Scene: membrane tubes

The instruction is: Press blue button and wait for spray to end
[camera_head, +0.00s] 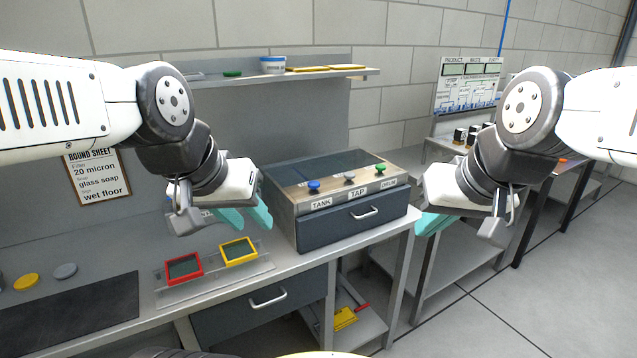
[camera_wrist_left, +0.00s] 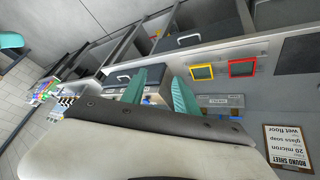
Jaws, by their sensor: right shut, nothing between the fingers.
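The blue button (camera_head: 314,186) sits on the top front edge of a box-shaped station (camera_head: 290,212), above the label TANK. My right gripper (camera_head: 432,222) is right of the station, shut and empty, away from the button. I see no spray.
A red frame (camera_head: 167,280) and a yellow frame (camera_head: 222,252) lie on a clear rack on the bench, in front of my left gripper. A shelf (camera_head: 240,81) runs above. A dark mat (camera_head: 75,318) and two round lids lie at left. A floor gap separates the right-hand tables.

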